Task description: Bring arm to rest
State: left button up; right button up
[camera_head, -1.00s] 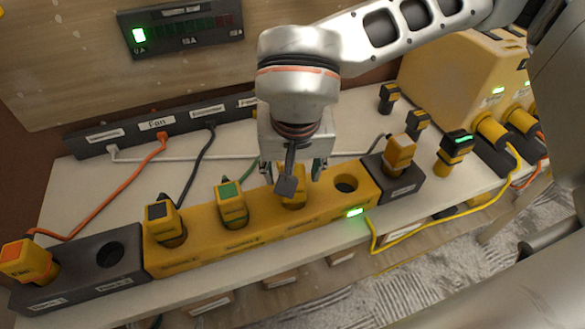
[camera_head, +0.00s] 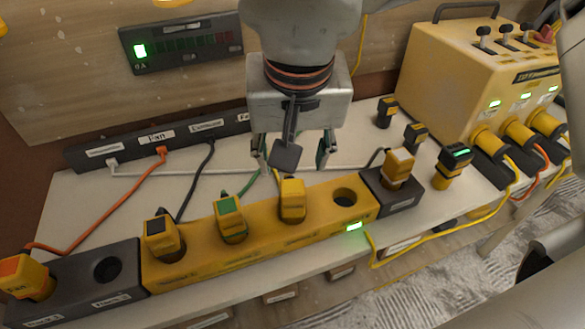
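My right gripper (camera_head: 291,152) hangs in the upper middle of the head view. Its two fingers stand wide apart with nothing between them. It is above and behind the yellow socket block (camera_head: 205,262), apart from the yellow plug (camera_head: 292,199) that stands in the block. A green-marked plug (camera_head: 230,217) and a black-marked plug (camera_head: 162,237) also stand in the block. One socket (camera_head: 344,197) at its right end is empty, beside a green light. My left gripper is not in view.
A black strip (camera_head: 105,151) with labelled cords lies behind. Dark docks stand at the left (camera_head: 72,290) and right (camera_head: 392,194). Loose plugs, one of them green-lit (camera_head: 453,167), stand at the right before a yellow power box (camera_head: 470,75). A meter panel (camera_head: 181,43) hangs on the wall.

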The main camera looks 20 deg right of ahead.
jog(key=shift+s+r, duration=0.2)
jog(key=shift+r, duration=0.45)
